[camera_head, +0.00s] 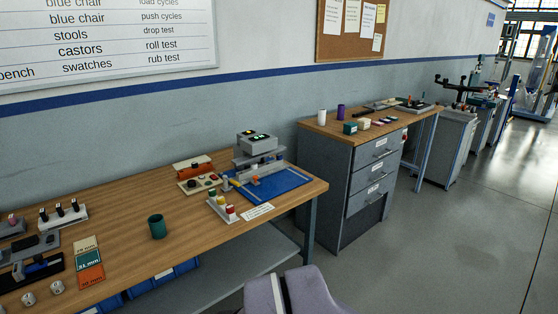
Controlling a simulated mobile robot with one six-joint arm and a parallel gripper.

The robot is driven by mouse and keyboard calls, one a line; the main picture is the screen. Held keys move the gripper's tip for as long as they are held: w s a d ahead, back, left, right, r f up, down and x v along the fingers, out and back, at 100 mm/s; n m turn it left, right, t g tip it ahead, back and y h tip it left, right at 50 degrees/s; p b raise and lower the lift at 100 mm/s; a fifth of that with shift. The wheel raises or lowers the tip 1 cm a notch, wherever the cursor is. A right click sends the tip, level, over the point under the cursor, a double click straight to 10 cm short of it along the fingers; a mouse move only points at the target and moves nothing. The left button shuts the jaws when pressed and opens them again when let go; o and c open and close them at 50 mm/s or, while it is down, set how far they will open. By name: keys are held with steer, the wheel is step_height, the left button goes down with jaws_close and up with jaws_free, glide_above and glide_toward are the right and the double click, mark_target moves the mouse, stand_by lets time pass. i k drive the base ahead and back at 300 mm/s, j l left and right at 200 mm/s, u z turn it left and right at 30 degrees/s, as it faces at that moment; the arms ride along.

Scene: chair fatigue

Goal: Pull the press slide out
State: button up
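The press (257,148) is a grey device with small lit green displays on its top block. It stands near the right end of the wooden bench, at the back of a blue mat (285,183). A light grey slide-like part with an orange piece (255,181) shows low at its front. At this size I cannot tell how far the slide is in or out. My gripper is not in view, so its state and its place relative to the press do not show.
Floor is clear at right.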

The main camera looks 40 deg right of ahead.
mark_target(246, 176)
steer(key=i+l, duration=0.25)
steer(key=i, duration=0.25)
steer(key=i+l+z, duration=0.1)
steer(key=i+l, duration=0.15)
steer(key=i, duration=0.3)
steer(key=i+l, duration=0.2)
steer(key=i, duration=0.3)
